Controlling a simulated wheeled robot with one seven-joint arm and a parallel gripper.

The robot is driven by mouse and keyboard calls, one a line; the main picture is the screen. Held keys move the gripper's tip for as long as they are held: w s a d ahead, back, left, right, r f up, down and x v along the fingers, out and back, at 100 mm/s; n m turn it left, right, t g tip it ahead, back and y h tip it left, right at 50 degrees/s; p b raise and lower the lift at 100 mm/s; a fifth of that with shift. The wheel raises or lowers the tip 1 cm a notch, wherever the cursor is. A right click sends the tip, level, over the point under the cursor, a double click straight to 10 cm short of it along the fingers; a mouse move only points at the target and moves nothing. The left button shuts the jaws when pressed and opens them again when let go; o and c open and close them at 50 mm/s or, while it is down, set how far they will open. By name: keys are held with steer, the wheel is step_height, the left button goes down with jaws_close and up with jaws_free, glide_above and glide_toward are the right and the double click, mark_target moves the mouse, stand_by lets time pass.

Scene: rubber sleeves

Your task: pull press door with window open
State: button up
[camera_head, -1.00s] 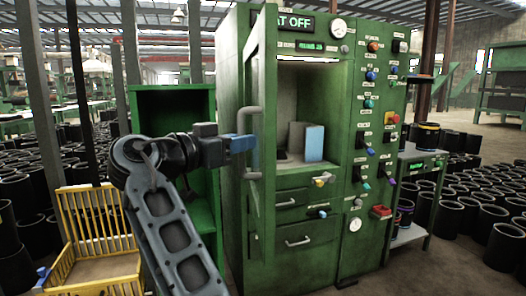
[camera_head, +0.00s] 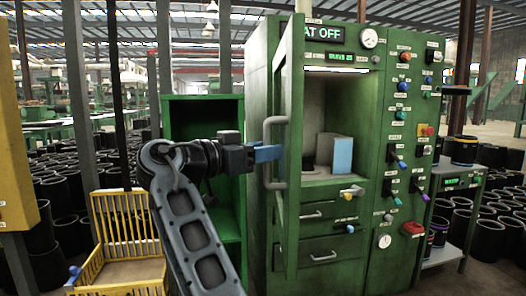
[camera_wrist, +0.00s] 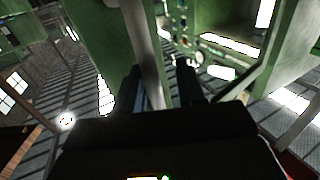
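The green press door with a window (camera_head: 293,150) stands swung out from the press (camera_head: 372,120) and shows nearly edge-on, with the press chamber open to view. Its grey bar handle (camera_head: 276,125) is on the door's left side. My gripper (camera_head: 268,153), with blue fingertips, is at the handle's middle. In the wrist view, the grey handle bar (camera_wrist: 146,45) runs between the two dark fingers of my gripper (camera_wrist: 163,85), close to the left one. A gap shows on its right, so the fingers look open around it.
A blue-and-white block (camera_head: 341,155) stands in the chamber. A green open cabinet (camera_head: 203,105) is left of the press, a yellow cart (camera_head: 125,235) at lower left, and a yellow panel (camera_head: 15,150) at the left edge. A side table (camera_head: 452,190) stands right.

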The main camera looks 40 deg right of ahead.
steer(key=shift+a, duration=0.15)
steer(key=a, duration=0.7)
steer(key=shift+a, duration=0.35)
steer(key=shift+f, duration=0.15)
